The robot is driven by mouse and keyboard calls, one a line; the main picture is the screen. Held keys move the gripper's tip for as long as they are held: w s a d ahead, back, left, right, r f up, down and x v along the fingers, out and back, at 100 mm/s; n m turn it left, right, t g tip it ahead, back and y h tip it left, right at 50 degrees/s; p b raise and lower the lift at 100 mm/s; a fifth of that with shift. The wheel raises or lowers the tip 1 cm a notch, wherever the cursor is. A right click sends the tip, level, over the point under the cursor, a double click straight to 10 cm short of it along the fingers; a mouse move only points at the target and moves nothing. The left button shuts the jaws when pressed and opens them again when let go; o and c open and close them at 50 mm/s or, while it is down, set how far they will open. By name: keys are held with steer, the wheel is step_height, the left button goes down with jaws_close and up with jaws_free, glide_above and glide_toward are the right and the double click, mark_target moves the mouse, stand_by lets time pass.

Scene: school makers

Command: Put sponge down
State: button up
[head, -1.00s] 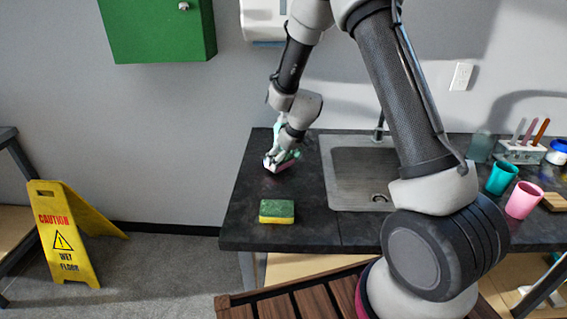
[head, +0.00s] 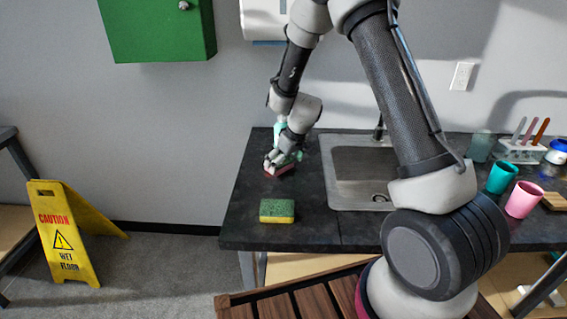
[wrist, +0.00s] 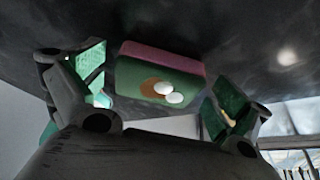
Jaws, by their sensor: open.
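A pink-and-green block, which looks like a sponge (wrist: 160,76), lies at the dark counter surface in the wrist view, with a brown patch and white ovals on its near face. Its reddish side shows under my gripper in the head view (head: 281,171). My gripper (head: 279,160) is open, low over the back left of the counter. In the wrist view its green-padded fingers stand on either side of the block, with gaps showing. A second sponge, green and yellow (head: 277,211), lies flat on the counter nearer the front, apart from my gripper.
The dark counter (head: 245,225) has a metal sink (head: 350,160) right of the gripper. A teal cup (head: 502,177), a pink cup (head: 523,199) and a brush holder (head: 522,152) stand at the right. A yellow wet-floor sign (head: 60,235) stands on the floor.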

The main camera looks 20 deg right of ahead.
steer(key=s+d+r, duration=0.2)
steer(key=s+r, duration=0.1)
steer(key=r, duration=0.3)
steer(key=s+d+r+m, duration=0.1)
steer(key=s+r, duration=0.2)
steer(key=r, duration=0.4)
steer(key=s+d+r, duration=0.2)
steer(key=s+r, duration=0.2)
steer(key=r, duration=0.2)
steer(key=s+d+r+m, duration=0.1)
steer(key=s+d+r, duration=0.2)
steer(key=s, duration=0.5)
steer(key=s+d+r+m+h, duration=0.1)
steer(key=s+d+r+m, duration=0.1)
steer(key=s, duration=0.7)
steer(key=s+d+r+m+h, duration=0.1)
steer(key=s+d+r, duration=0.2)
steer(key=s, duration=0.6)
step_height(320, 180, up, 2)
steer(key=shift+d+r, duration=0.1)
steer(key=shift+d, duration=0.3)
